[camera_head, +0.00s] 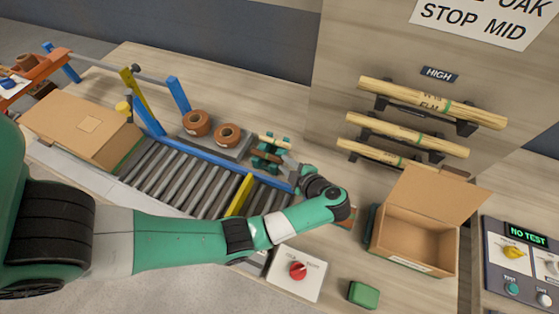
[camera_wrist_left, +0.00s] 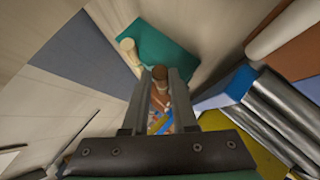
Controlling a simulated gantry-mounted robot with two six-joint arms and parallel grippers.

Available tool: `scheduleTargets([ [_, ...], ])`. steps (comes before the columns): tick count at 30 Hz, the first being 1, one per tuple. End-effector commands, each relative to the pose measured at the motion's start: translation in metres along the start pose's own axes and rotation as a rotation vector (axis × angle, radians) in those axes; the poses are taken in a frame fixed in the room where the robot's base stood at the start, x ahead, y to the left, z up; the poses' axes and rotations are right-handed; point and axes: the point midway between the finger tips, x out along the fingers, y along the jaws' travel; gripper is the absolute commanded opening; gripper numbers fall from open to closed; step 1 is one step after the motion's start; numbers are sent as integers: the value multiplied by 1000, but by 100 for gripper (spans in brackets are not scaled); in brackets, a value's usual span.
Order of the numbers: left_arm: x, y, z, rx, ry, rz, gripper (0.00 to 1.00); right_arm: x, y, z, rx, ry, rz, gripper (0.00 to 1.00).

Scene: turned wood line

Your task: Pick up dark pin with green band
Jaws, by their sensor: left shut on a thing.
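My left gripper (camera_wrist_left: 160,80) is shut on a dark brown pin (camera_wrist_left: 160,73), seen nearly end-on between the fingers in the left wrist view. Its green band cannot be made out. In the head view the left gripper (camera_head: 289,167) is beside a small green rack (camera_head: 262,159), and the held pin is not clear there. A pale pin (camera_head: 273,140) lies at the top of the rack; a pale pin (camera_wrist_left: 129,47) also shows beside a green surface (camera_wrist_left: 155,48) in the left wrist view. My right gripper is not in view.
A roller conveyor (camera_head: 170,178) with blue rails lies left of the rack. Two brown rolls (camera_head: 196,123) sit behind it. An open cardboard box (camera_head: 414,238) stands right, below several pale rods (camera_head: 430,101) on wall pegs. A red-knob switch box (camera_head: 297,273) and green block (camera_head: 363,294) are in front.

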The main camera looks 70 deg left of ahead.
Motion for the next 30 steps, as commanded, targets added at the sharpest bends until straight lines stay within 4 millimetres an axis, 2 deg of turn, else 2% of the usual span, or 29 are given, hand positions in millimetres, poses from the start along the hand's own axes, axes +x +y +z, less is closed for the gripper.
scheduleTargets([
  [5, -10, 15, -10, -3, -1, 1, 0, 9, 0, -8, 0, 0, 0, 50],
  [8, -24, 27, -18, -3, -3, 2, 0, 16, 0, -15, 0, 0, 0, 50],
  [12, -68, 41, -25, -3, -7, 4, 0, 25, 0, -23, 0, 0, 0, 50],
  [15, -105, 58, -37, 6, -2, 3, 0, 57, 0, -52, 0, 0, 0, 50],
  [20, -146, 50, -30, 9, -1, 3, 0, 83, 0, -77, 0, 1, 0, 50],
  [24, -169, 43, -23, 4, 0, 3, 0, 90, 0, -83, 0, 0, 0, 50],
  [30, -185, 38, -19, 1, 0, 1, 0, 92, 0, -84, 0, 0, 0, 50],
])
